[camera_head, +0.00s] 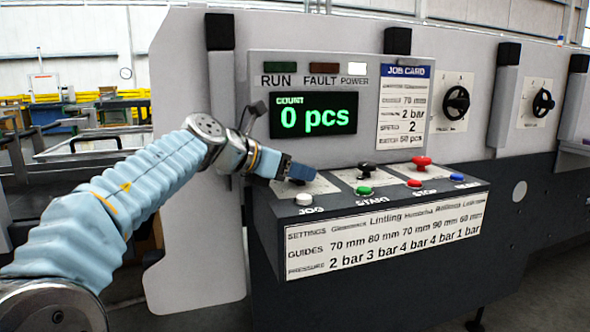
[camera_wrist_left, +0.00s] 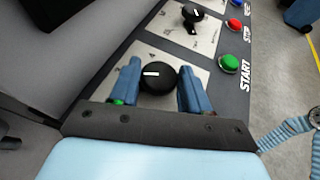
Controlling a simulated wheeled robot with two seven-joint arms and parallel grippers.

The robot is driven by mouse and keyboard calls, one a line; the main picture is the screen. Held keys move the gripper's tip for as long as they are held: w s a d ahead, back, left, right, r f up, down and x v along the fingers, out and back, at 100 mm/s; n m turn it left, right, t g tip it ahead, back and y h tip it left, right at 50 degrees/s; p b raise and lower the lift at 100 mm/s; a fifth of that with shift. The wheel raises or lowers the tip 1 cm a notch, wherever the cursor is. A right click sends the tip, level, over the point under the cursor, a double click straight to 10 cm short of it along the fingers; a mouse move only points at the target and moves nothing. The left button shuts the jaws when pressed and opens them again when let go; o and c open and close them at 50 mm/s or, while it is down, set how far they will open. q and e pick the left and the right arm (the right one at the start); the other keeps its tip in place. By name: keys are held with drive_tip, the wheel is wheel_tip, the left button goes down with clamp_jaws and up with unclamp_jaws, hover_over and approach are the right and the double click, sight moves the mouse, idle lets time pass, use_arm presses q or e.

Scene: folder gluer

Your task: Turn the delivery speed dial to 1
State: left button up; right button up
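A black round dial (camera_wrist_left: 157,78) with a white pointer mark sits on a light plate in the left wrist view. The two blue fingers of my left gripper (camera_wrist_left: 160,84) stand on either side of it, very close; whether they press on it cannot be told. In the head view my left gripper (camera_head: 285,170) is over the left plate of the sloped console (camera_head: 385,205) and hides most of this dial. No readable label names the delivery speed dial. My right gripper is not in view.
A second black knob (camera_head: 367,169) and a red knob (camera_head: 421,162) stand to the right. White JOG (camera_head: 304,199), green START (camera_head: 364,191) and red STOP (camera_head: 414,183) buttons line the front edge. The display (camera_head: 314,115) reads 0 pcs, beside a job card (camera_head: 404,108).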

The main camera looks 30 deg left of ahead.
use_arm(q)
drive_tip(key=c, duration=0.5)
drive_tip(key=shift+c, duration=0.2)
drive_tip(key=shift+n+y, duration=0.3)
